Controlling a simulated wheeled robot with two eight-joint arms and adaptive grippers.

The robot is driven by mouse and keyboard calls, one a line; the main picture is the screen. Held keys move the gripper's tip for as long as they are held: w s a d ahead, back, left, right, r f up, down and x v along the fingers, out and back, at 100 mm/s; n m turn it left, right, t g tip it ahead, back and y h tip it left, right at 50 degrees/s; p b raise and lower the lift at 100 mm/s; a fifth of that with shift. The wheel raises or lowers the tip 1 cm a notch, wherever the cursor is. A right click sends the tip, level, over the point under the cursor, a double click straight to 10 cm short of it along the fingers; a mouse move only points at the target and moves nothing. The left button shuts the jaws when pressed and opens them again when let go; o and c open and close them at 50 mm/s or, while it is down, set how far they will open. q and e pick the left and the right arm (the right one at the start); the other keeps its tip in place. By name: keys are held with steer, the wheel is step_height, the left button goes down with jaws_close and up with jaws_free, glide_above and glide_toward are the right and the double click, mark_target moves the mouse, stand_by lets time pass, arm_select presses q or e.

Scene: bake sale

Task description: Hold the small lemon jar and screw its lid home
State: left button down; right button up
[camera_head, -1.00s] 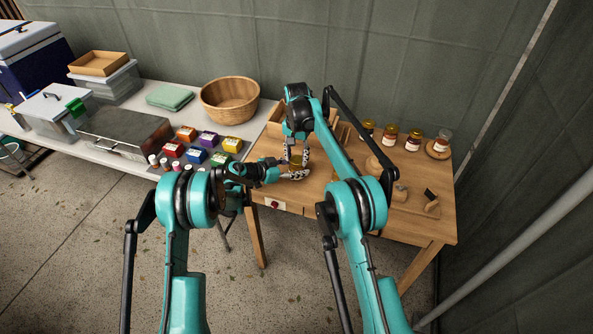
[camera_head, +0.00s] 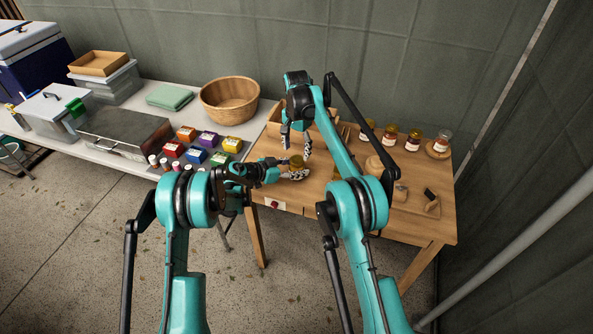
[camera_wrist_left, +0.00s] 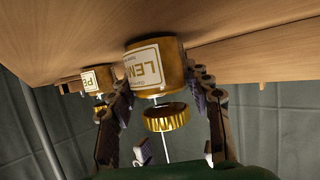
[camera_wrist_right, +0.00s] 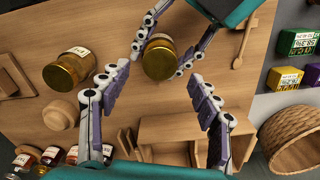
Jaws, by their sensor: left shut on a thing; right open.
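The small lemon jar (camera_wrist_left: 155,66) stands on the wooden table (camera_head: 275,190); its label shows upside down in the left wrist view. My left gripper (camera_head: 296,169) is shut on the jar, with a finger on each side. The gold lid (camera_wrist_left: 166,117) is at the jar's mouth, and a band shows between lid and label; I cannot tell how tightly it sits. From above, the lid (camera_wrist_right: 160,58) covers the jar. My right gripper (camera_head: 297,143) is open above the jar, its fingers (camera_wrist_right: 158,85) spread apart and clear of the lid.
A larger gold-lidded jar (camera_wrist_right: 68,70) stands beside the lemon jar, near a round wooden piece (camera_wrist_right: 58,115). A wooden crate (camera_wrist_right: 185,130) stands behind. Several jars (camera_head: 390,135) line the table's back right.

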mark_target(297, 159)
steer(key=shift+r, duration=0.35)
steer(key=shift+c, duration=0.5)
steer(key=n, duration=0.2)
steer(key=r+n, duration=0.1)
steer(key=n, duration=0.2)
steer(key=shift+r+n, duration=0.3)
steer(key=n, duration=0.1)
steer(key=r+n, duration=0.1)
steer(key=n, duration=0.1)
steer(key=shift+n, duration=0.3)
steer(key=n, duration=0.2)
steer(key=r+n, duration=0.1)
steer(key=shift+n, duration=0.4)
steer(key=shift+f, duration=0.1)
steer(key=shift+f, duration=3.95)
